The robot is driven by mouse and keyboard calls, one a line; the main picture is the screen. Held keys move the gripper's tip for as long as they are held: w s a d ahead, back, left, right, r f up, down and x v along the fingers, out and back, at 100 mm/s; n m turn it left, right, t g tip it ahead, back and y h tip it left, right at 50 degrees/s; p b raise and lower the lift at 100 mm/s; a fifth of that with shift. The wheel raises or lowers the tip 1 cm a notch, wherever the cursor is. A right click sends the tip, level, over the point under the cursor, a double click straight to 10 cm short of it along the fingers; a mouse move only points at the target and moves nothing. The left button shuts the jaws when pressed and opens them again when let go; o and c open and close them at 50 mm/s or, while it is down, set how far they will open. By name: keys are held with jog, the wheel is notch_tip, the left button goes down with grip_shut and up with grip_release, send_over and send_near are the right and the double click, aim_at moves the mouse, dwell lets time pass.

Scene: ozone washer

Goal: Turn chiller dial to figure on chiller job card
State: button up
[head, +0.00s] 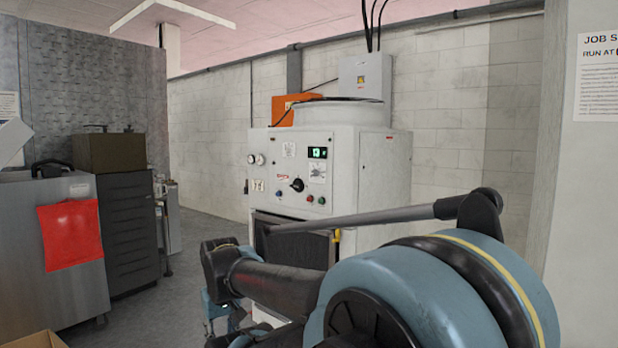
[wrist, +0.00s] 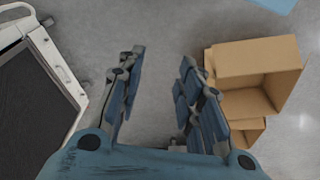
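The white chiller (head: 335,165) stands against the back wall in the head view. Its front panel carries a black dial (head: 297,185) and a lit green display (head: 317,153) that seems to read 13. The job card (head: 598,75) hangs on the right wall; its top lines begin "JOB S" and "RUN AT", and the figure is cut off by the picture edge. My gripper (head: 222,312) is low in the head view, in front of and below the panel, apart from the dial. In the wrist view my gripper (wrist: 158,82) is open and empty, above the floor.
A steel cabinet (head: 50,270) with a red cloth (head: 70,235) and a dark drawer unit (head: 128,230) stand at left. Open cardboard boxes (wrist: 250,70) lie on the floor at right in the wrist view. My arm covers much of the lower right head view. Floor shows between drawers and chiller.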

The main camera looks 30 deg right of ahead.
jog(key=o, duration=0.3)
jog(key=shift+s+r, duration=0.15)
jog(key=n+t+h, duration=0.5)
jog(key=n+h, duration=1.2)
jog(key=n, duration=0.2)
send_near(313, 173)
jog(key=x, duration=0.8)
jog(key=shift+d, duration=0.35)
jog(key=shift+r, duration=0.1)
jog(key=c, duration=1.1)
